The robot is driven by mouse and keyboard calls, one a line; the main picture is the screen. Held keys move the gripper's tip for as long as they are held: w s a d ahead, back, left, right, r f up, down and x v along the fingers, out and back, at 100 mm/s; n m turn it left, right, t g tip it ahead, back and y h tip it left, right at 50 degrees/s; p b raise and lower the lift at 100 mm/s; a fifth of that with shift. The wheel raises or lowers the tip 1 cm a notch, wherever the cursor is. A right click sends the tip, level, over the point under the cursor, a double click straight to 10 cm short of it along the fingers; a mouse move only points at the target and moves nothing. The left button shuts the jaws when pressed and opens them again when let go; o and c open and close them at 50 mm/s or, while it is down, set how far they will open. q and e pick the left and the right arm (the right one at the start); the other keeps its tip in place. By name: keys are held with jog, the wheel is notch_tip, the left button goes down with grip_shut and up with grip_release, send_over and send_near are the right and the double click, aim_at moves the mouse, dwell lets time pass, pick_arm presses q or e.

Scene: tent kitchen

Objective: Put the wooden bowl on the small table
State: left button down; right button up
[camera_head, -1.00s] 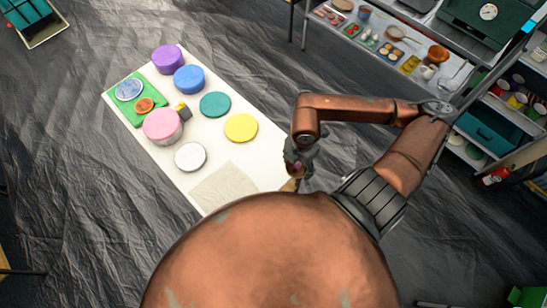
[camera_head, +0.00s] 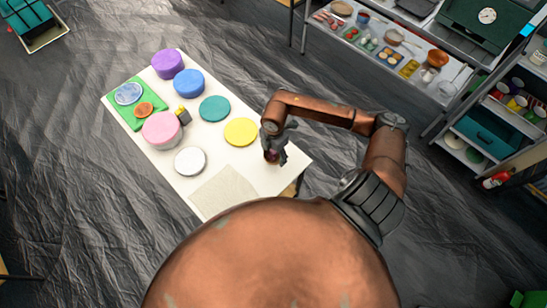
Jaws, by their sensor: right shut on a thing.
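The small table is a long white table (camera_head: 262,178) left of centre, standing on the dark floor. My right gripper (camera_head: 273,155) is over its right end, right of the yellow disc. It is shut on a small dark reddish thing, mostly hidden by the fingers; I cannot tell what it is or whether it touches the table. An orange-brown bowl (camera_head: 437,57), which looks wooden, stands on the shelf at the upper right. A tan bowl-like thing (camera_head: 342,8) is at that shelf's far end. My left gripper is not in view.
The table holds purple (camera_head: 167,63), blue (camera_head: 189,82) and pink (camera_head: 161,129) round containers, a teal disc (camera_head: 215,108), a yellow disc (camera_head: 241,131), a white disc (camera_head: 190,160), a green board (camera_head: 130,110) and a pale cloth (camera_head: 222,191). Its right end has bare room.

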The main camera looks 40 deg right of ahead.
jog(key=shift+w+f, duration=0.15)
jog(key=shift+f, duration=1.55)
jog(key=shift+f, duration=0.1)
jog(key=o, duration=1.2)
notch_tip(320, 180, up, 12)
jog(key=shift+r, duration=0.15)
